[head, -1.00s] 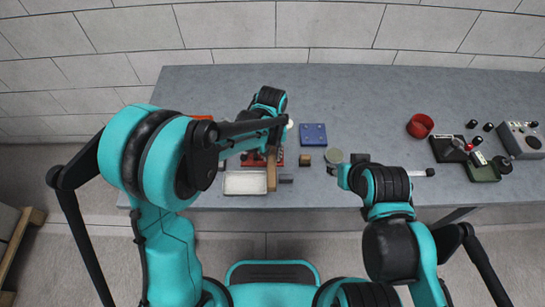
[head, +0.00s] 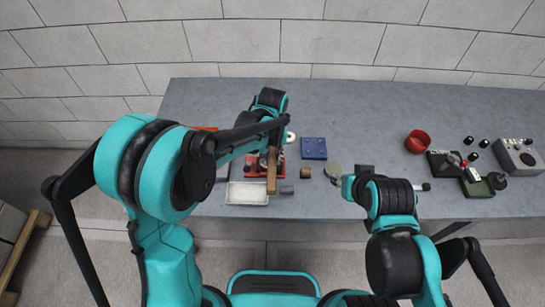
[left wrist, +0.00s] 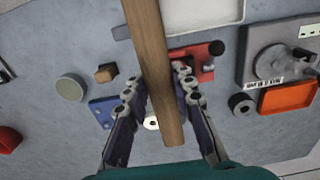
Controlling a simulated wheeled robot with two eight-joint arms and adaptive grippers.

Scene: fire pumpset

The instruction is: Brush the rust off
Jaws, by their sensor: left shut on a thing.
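A brush with a long wooden handle (head: 271,172) is in my left gripper (left wrist: 157,85). The gripper's fingers are on either side of the wood in the left wrist view, where the handle (left wrist: 152,45) crosses the middle. Its bristles cannot be made out. A red fixture (head: 252,167) is on the bench below the handle; it also shows with a black knob in the left wrist view (left wrist: 204,58). Rust cannot be made out, and my arm hides part of the fixture. My right arm is over the bench's front edge; its fingers are not clear.
A white tray (head: 248,194) is left of the handle. A blue plate (head: 313,148), a small brown block (head: 305,172) and a round grey-green disc (head: 333,171) are to the right. A red bowl (head: 416,141) and a grey device (head: 518,157) are farther right. The back of the bench is clear.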

